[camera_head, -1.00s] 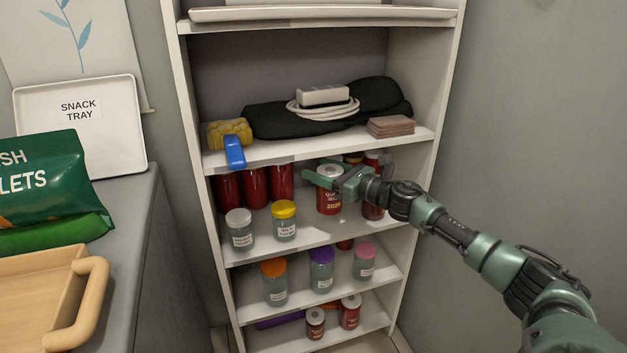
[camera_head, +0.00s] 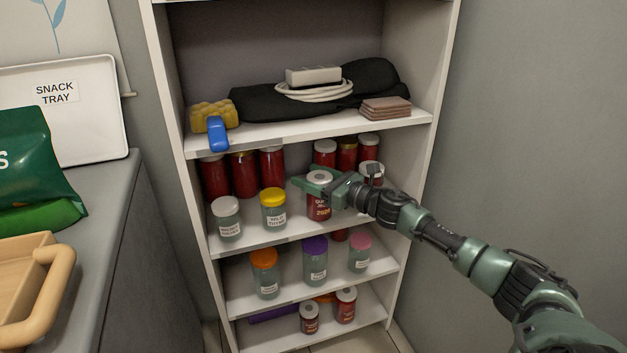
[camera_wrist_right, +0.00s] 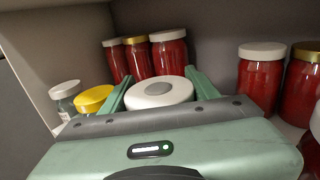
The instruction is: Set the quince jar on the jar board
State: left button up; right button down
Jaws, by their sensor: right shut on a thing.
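The quince jar (camera_head: 319,208) is red with a white lid and a partly readable label showing "2025". My right gripper (camera_head: 316,184) is shut on it near the lid, at the front of the shelf holding the red jars. I cannot tell whether its base touches the shelf. In the right wrist view its white lid (camera_wrist_right: 160,91) with a grey disc sits between the two green fingers. I cannot identify a jar board in these frames. My left gripper is not in view.
Red jars (camera_head: 272,172) stand behind, and another white-lidded jar (camera_head: 371,170) is close right of my gripper. Yellow-lidded (camera_head: 273,210) and white-lidded (camera_head: 226,218) jars stand left. The shelf above (camera_head: 300,130) is close overhead. A grey counter (camera_head: 110,210) holds a wooden tray (camera_head: 70,265).

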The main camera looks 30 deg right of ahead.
jog(key=shift+w+d, duration=0.15)
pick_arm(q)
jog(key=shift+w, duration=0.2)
pick_arm(e)
jog(key=shift+r, duration=0.15)
jog(key=shift+a, duration=0.2)
jog(key=shift+c, duration=2)
grip_release()
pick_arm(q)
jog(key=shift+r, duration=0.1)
pick_arm(e)
jog(key=shift+s+d, duration=0.1)
jog(key=shift+s, duration=0.15)
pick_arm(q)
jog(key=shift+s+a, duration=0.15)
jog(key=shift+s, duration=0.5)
pick_arm(e)
jog(key=v, duration=1.1)
jog(key=shift+s, duration=0.35)
